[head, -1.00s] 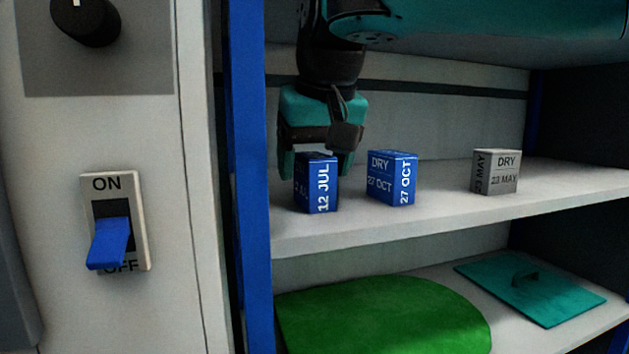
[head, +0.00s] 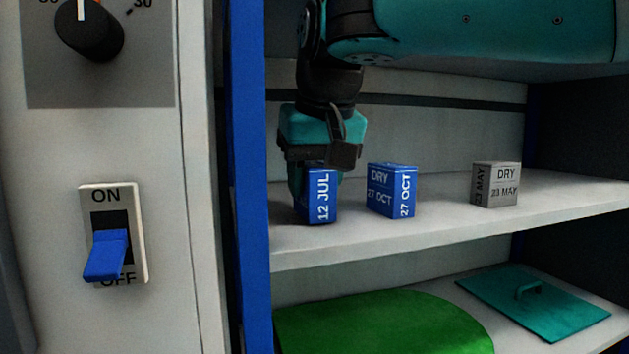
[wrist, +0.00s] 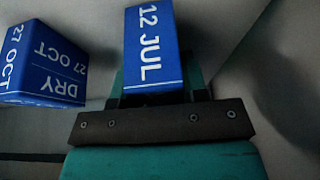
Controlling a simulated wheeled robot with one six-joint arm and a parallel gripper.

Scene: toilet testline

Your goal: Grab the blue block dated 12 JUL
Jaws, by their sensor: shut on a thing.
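The blue block dated 12 JUL (head: 320,201) stands upright on the upper shelf near its left end. My gripper (head: 313,190) comes down on it from above and is shut on it, with the fingers at its sides. The gripper hides the block's top and much of its left side in the head view. In the wrist view the block (wrist: 152,45) sits between the fingers, its 12 JUL face in sight. I cannot tell any gap between the block and the shelf.
A blue block dated 27 OCT (head: 392,190) stands close to the right, also in the wrist view (wrist: 43,65). A grey block dated 23 MAY (head: 496,184) stands farther right. A blue post (head: 247,180) edges the shelf (head: 440,222) at left. Below lie a green pad (head: 380,325) and teal plate (head: 535,302).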

